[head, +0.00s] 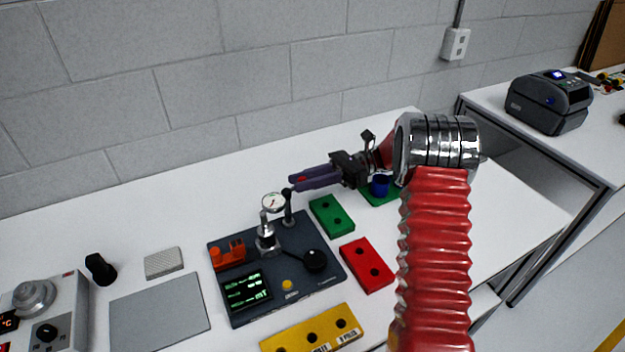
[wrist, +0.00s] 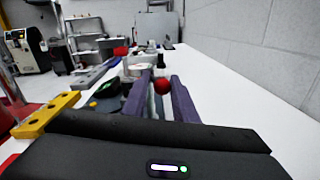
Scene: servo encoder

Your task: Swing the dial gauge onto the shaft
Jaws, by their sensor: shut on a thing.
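The dial gauge (head: 272,202), with a round white face, stands on a post (head: 289,215) on the dark base board (head: 325,283). In the head view its face appears above the silver upright shaft (head: 266,238); I cannot tell whether they touch. My gripper (head: 293,183) reaches in from the right with two purple fingers near the gauge post. It is shut on a red ball-shaped knob (wrist: 162,86), seen between the fingers in the wrist view. How the knob joins the gauge is hidden.
The board also carries a black ball lever (head: 315,260), an orange part (head: 228,254) and a lit display (head: 246,289). Green (head: 332,215), red (head: 367,265) and yellow (head: 315,332) blocks lie around it. A grey wall runs behind. The white table behind the board is clear.

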